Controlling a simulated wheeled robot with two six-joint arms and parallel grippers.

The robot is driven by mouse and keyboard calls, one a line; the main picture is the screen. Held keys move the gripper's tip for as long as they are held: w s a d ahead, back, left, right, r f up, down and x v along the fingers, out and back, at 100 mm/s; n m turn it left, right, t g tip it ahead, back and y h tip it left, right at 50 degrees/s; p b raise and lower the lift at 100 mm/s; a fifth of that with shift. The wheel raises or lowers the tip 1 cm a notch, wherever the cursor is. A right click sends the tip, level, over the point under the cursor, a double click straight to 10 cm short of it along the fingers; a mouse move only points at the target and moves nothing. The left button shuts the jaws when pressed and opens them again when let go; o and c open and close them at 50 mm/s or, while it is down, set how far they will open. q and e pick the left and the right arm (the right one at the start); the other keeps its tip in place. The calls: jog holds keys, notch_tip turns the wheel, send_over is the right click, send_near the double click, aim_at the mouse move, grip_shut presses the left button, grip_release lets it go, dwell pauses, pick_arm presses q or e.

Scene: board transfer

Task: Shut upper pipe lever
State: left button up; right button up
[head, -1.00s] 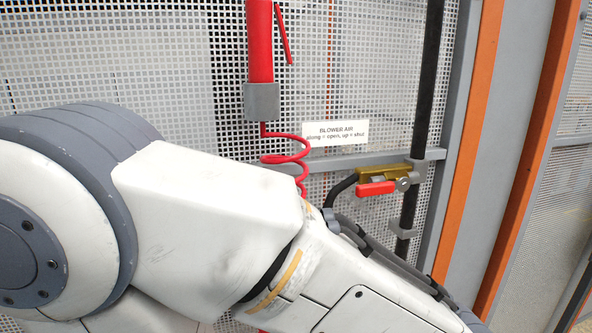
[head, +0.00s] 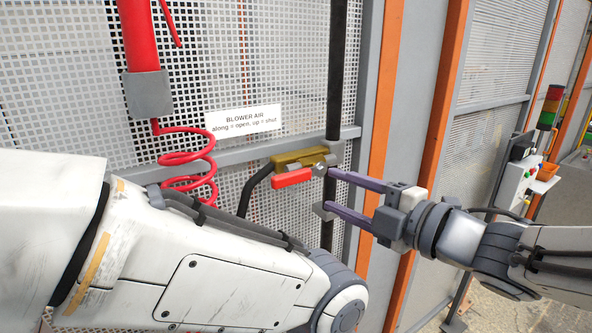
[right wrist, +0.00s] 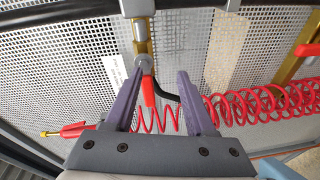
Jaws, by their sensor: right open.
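The red lever (head: 292,179) sits on a brass valve (head: 300,158) on the black upright pipe (head: 336,85). The lever points left, about in line with the brass body. The label (head: 243,119) beside it reads "BLOWER AIR, along = open, up = shut". My right gripper (head: 329,190) is open, its purple fingers pointing left, with tips close to the valve's pivot end. In the right wrist view the lever (right wrist: 148,92) shows between the two fingers (right wrist: 160,75), nearer the left one; contact cannot be told. My left gripper is out of view.
A red coiled hose (head: 188,160) hangs left of the valve from a grey-ended red cylinder (head: 148,93). A perforated panel (head: 230,60) stands behind. Orange-edged posts (head: 433,120) and a signal-light box (head: 517,180) are to the right. My white arm link fills the lower left.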

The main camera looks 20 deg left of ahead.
aim_at(293, 179)
jog(key=s+n+g, duration=0.1)
jog(key=s+a+r+n+g+y, duration=0.1)
jog(key=n, duration=0.1)
jog(key=s+a+r+n+g+y, duration=0.1)
jog(key=shift+s+n, duration=0.25)
jog(key=shift+n, duration=0.05)
jog(key=p+x, duration=0.3)
jog(key=x, duration=0.5)
jog(key=shift+a+r+p, duration=0.1)
jog(key=shift+p, duration=0.25)
jog(key=shift+w+a, duration=0.2)
jog(key=shift+a, duration=0.4)
grip_shut()
